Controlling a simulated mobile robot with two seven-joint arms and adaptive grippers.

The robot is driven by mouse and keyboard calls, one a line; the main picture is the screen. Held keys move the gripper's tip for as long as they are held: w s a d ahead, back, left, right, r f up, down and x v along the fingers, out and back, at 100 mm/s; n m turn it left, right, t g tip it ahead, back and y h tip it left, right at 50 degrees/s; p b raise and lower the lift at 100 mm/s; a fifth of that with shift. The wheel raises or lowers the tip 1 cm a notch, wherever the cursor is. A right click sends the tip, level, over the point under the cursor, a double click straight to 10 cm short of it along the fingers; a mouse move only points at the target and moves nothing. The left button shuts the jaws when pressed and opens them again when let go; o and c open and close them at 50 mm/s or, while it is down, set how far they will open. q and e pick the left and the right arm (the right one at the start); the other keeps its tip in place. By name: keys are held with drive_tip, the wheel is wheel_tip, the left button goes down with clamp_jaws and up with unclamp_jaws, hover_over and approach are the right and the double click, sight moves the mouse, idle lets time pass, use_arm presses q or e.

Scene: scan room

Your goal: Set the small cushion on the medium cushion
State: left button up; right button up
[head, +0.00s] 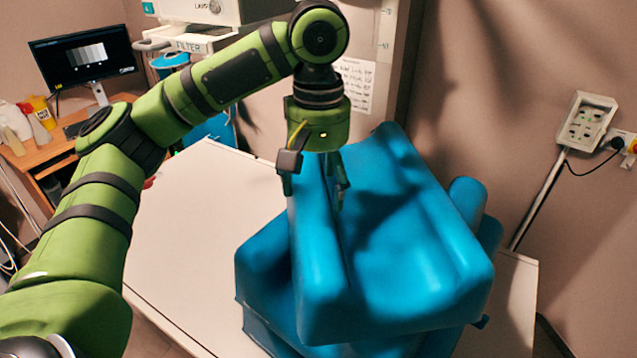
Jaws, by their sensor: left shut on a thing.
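My left gripper (315,182) points down with one finger on each side of the raised left edge of a blue padded cushion, shut on it. This upper cushion (410,240), which looks like the small cushion, is tilted, with a broad face and a rounded front edge. Another blue cushion (262,262), which looks like the medium one, shows beneath and to the left. The upper cushion hides most of it, so I cannot tell whether the two touch. My right gripper is not in view.
The blue pieces are over a pale table (190,240), whose left part is clear. More blue padding (467,198) shows at the right. A desk with a monitor (85,65) stands at the back left. A wall-mounted electrical box (586,120) is at the right.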

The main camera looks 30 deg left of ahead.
use_arm(q)
drive_tip(key=shift+w+a+f, duration=0.1)
drive_tip(key=shift+f, duration=0.4)
drive_tip(key=o, duration=1.6)
drive_tip(key=shift+o, duration=0.2)
drive_tip(key=shift+r, duration=0.1)
wheel_tip(320, 180, up, 12)
